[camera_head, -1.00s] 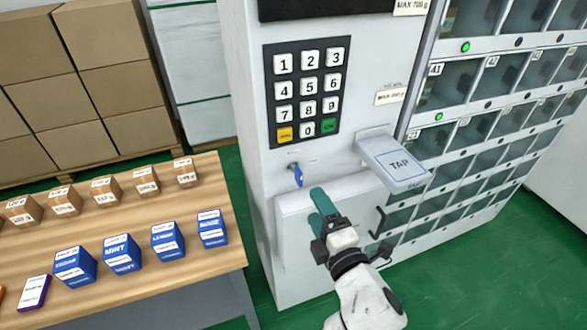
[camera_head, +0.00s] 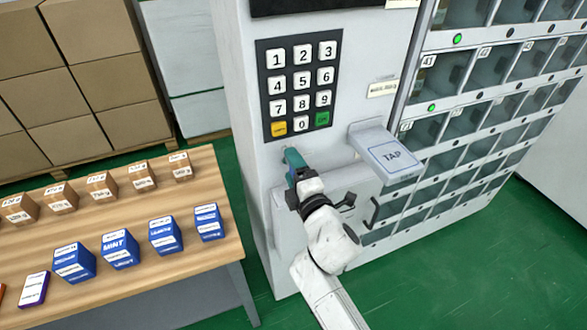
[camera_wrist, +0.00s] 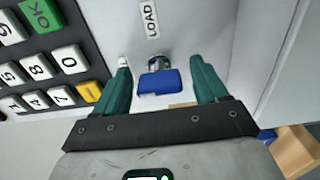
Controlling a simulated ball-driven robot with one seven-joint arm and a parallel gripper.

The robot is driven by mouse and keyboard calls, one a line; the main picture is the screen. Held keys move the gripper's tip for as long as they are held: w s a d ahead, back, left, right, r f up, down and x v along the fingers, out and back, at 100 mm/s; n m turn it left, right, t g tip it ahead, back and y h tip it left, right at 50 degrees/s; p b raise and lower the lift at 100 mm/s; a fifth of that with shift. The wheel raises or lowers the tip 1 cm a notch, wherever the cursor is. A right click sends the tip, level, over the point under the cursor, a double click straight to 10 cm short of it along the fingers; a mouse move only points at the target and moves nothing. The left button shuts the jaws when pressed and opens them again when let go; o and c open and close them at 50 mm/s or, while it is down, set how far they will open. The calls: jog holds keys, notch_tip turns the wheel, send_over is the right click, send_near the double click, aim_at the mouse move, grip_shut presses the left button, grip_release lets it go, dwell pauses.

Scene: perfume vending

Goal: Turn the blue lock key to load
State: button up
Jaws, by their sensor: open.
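The blue lock key (camera_wrist: 159,83) sits in a round metal lock on the machine's front panel, just under the keypad. In the wrist view it lies between the two green fingers of my gripper (camera_wrist: 162,88), with a gap on each side. The fingers are open. A "LOAD" label (camera_wrist: 150,19) is beside the lock. In the head view my gripper (camera_head: 293,162) is at the panel and hides the key.
The keypad (camera_head: 299,84) is right above the lock. A "TAP" pad (camera_head: 390,158) juts out to the right, above a drawer handle (camera_head: 373,212). A wooden table (camera_head: 120,225) with small boxes stands at left.

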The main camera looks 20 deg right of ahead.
jog(key=shift+c, duration=0.3)
jog(key=c, duration=1)
jog(key=shift+m, duration=0.4)
jog(key=m+b, duration=0.1)
jog(key=m, duration=0.1)
jog(key=shift+f+m+b, duration=0.1)
jog(key=shift+m+b, duration=0.3)
jog(key=m+b, duration=0.3)
jog(key=m, duration=0.2)
jog(key=m+b, duration=0.3)
jog(key=m, duration=0.2)
jog(key=shift+m+b, duration=0.3)
jog(key=shift+m, duration=0.1)
jog(key=shift+m+b, duration=0.9)
jog(key=shift+m, duration=1)
